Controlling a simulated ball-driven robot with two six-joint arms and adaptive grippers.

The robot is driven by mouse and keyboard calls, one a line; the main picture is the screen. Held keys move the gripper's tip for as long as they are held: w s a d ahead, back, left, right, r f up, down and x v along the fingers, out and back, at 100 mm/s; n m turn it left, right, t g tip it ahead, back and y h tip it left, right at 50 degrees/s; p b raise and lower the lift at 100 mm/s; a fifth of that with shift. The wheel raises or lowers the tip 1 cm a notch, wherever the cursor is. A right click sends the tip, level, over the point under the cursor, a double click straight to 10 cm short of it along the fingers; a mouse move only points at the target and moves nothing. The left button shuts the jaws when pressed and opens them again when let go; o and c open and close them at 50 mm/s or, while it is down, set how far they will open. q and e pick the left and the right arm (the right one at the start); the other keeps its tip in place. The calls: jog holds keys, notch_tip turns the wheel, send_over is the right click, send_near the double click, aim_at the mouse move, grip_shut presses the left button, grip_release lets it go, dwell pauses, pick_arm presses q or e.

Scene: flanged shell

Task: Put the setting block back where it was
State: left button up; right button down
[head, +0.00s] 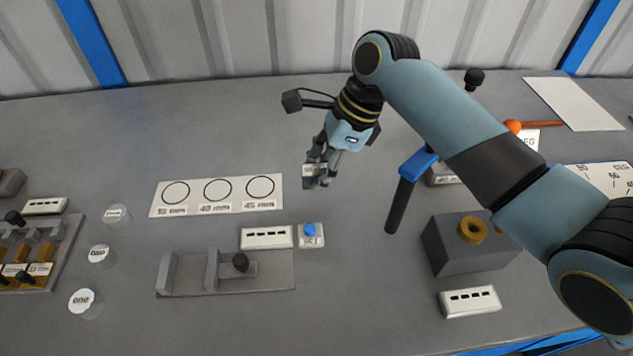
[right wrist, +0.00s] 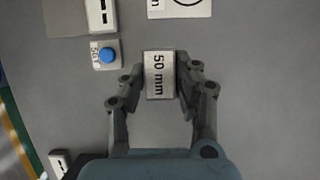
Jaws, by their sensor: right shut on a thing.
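The setting block (head: 310,171) is a small grey block with a white label. The label reads "50 mm" in the right wrist view (right wrist: 159,75). My right gripper (head: 318,172) is shut on the block, with one finger on each side, as the right wrist view (right wrist: 160,82) shows. The block appears to be above the bench, to the right of a white card (head: 238,191). The card has three black circles in a row with mm labels, the right two reading 40 and 45. All three circles are empty. My left gripper is not in view.
A grey fixture (head: 270,282) with uprights and a black knob lies in front of the card. A white display (head: 266,237) and a blue button (head: 310,229) stand between them. Clear discs (head: 98,254) are at left, a grey block with a brass ring (head: 472,231) at right.

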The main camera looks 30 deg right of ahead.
aim_at(315, 195)
jog(key=shift+w+f, duration=0.5)
jog(key=shift+w, duration=0.25)
jog(key=shift+f, duration=1.95)
jog(key=shift+f, duration=0.1)
jog(key=c, duration=1)
grip_release()
jog(key=v, duration=1.2)
jog(key=shift+p, duration=0.3)
jog(key=shift+s, duration=0.1)
